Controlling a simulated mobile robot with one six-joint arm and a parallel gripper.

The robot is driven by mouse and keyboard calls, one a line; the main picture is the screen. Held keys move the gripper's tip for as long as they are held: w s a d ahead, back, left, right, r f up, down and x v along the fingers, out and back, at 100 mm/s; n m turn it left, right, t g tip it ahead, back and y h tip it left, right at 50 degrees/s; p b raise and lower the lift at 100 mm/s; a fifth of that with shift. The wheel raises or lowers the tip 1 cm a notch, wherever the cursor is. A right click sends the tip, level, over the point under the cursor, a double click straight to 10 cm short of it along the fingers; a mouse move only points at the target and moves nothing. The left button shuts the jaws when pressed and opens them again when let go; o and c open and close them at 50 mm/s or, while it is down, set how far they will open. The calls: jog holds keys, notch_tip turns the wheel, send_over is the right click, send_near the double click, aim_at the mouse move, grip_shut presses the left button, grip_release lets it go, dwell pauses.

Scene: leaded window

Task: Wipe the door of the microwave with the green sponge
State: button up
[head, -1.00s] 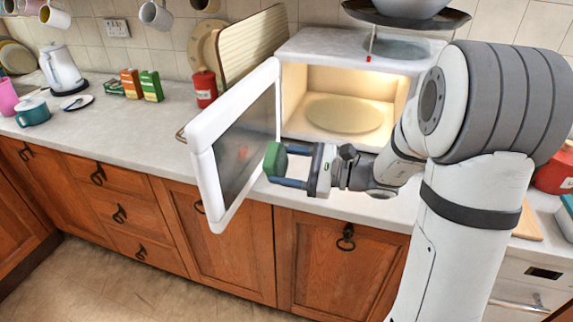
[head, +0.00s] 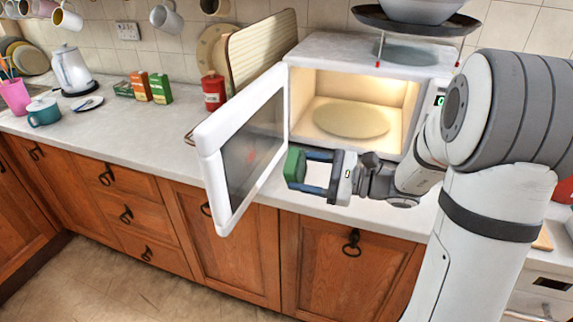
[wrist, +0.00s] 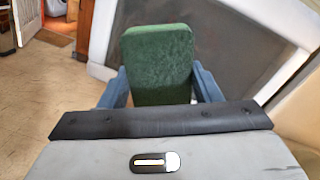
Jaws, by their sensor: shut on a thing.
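The microwave (head: 375,50) stands on the counter with its white-framed door (head: 208,165) swung wide open. A faint reddish smudge (head: 251,155) shows on the dark glass of the door. My gripper (head: 312,170) is shut on the green sponge (head: 294,166) and holds it in front of the lit cavity, to the right of the door. In the head view the sponge is apart from the glass by a small gap. In the wrist view the sponge (wrist: 158,62) stands upright between the blue fingers, with the door's dark glass (wrist: 225,45) behind it.
A bowl on a dark tray (head: 412,22) stands above the microwave. A red canister (head: 214,92), a striped board (head: 262,50), small boxes (head: 161,87) and a kettle (head: 71,70) stand left along the counter. Open floor lies in front of the cupboards.

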aim_at(255, 153)
jog(key=shift+m+t, duration=0.4)
jog(key=shift+t, duration=0.4)
jog(key=shift+s+a+f+b+x, duration=0.1)
jog(key=shift+s+b+x, duration=0.1)
jog(key=shift+x, duration=1.05)
jog(key=shift+s+a+f+b+x, duration=0.1)
jog(key=shift+s+b+x, duration=0.15)
jog(key=shift+x, duration=0.95)
jog(key=shift+s+a+f+b+x, duration=0.1)
jog(key=shift+s+b+x, duration=0.1)
jog(key=shift+x, duration=1.05)
jog(key=shift+w, duration=0.1)
jog(key=shift+x, duration=1)
jog(key=shift+w+d+b, duration=0.1)
jog(key=shift+w+d, duration=0.15)
jog(key=shift+w, duration=0.35)
jog(key=shift+w+d+b, duration=0.15)
jog(key=shift+w+d, duration=0.15)
jog(key=shift+w, duration=0.3)
jog(key=shift+w+d+b, duration=0.1)
jog(key=shift+w+d, duration=0.15)
jog(key=shift+w, duration=0.35)
jog(key=shift+w+a+f, duration=0.1)
